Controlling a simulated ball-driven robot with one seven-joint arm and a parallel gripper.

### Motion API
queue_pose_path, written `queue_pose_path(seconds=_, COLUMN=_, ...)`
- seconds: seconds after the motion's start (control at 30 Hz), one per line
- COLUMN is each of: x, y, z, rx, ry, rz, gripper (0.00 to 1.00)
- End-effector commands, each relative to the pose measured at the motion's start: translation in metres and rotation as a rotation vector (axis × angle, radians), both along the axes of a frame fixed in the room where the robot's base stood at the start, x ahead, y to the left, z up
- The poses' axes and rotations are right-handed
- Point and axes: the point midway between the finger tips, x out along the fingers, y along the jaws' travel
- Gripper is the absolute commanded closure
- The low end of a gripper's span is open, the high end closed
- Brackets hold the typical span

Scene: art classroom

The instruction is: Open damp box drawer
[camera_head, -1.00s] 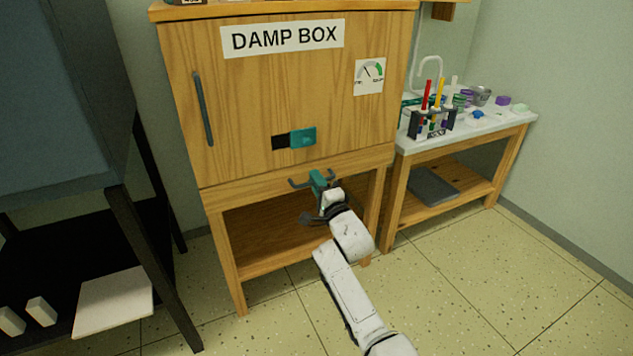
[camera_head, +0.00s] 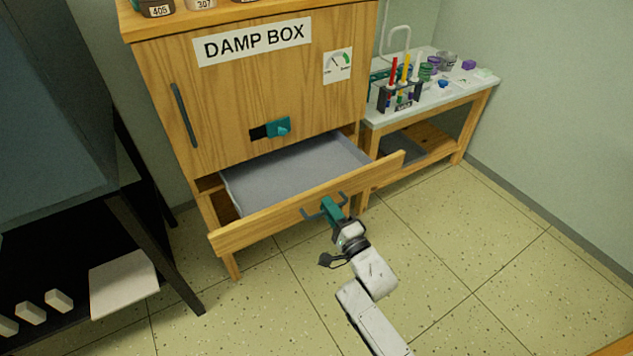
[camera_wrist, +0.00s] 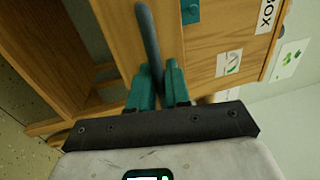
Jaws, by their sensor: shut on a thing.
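The damp box (camera_head: 230,95) is a wooden cabinet with a label on its front. Its drawer (camera_head: 270,222) is pulled out below the door, showing a grey lining (camera_head: 300,170) inside that looks empty. My gripper (camera_head: 332,206) is at the dark bar handle (camera_head: 312,216) on the drawer front. In the wrist view, the teal fingers (camera_wrist: 160,85) are shut on the grey handle (camera_wrist: 148,35), which passes between them. The part of the handle between the fingers is hidden.
A teal slider latch (camera_head: 279,127) and a long door handle (camera_head: 184,114) are on the closed upper door. A white-topped bench (camera_head: 440,100) with tools stands to the right. A dark rack (camera_head: 150,240) stands to the left. The speckled floor (camera_head: 430,230) at right is clear.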

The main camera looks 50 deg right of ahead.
Motion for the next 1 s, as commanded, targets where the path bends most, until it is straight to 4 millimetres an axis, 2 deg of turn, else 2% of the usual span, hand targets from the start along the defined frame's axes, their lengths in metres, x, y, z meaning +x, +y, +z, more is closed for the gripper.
queue_pose_path(seconds=0.1, x=-0.022, y=0.006, z=0.002, rx=0.001, ry=0.004, rz=-0.001, gripper=1.00)
queue_pose_path(seconds=0.3, x=-0.039, y=0.011, z=0.000, rx=0.001, ry=0.002, rz=0.000, gripper=1.00)
queue_pose_path(seconds=0.73, x=-0.043, y=0.012, z=-0.001, rx=0.000, ry=0.001, rz=-0.001, gripper=1.00)
queue_pose_path(seconds=0.77, x=-0.043, y=0.012, z=-0.001, rx=0.000, ry=0.001, rz=-0.001, gripper=0.82)
queue_pose_path(seconds=0.8, x=-0.043, y=0.012, z=-0.001, rx=0.000, ry=0.001, rz=-0.001, gripper=0.78)
queue_pose_path(seconds=0.9, x=-0.043, y=0.012, z=-0.001, rx=0.000, ry=0.001, rz=-0.001, gripper=0.70)
queue_pose_path(seconds=1.0, x=-0.043, y=0.012, z=-0.001, rx=0.000, ry=0.000, rz=0.000, gripper=0.70)
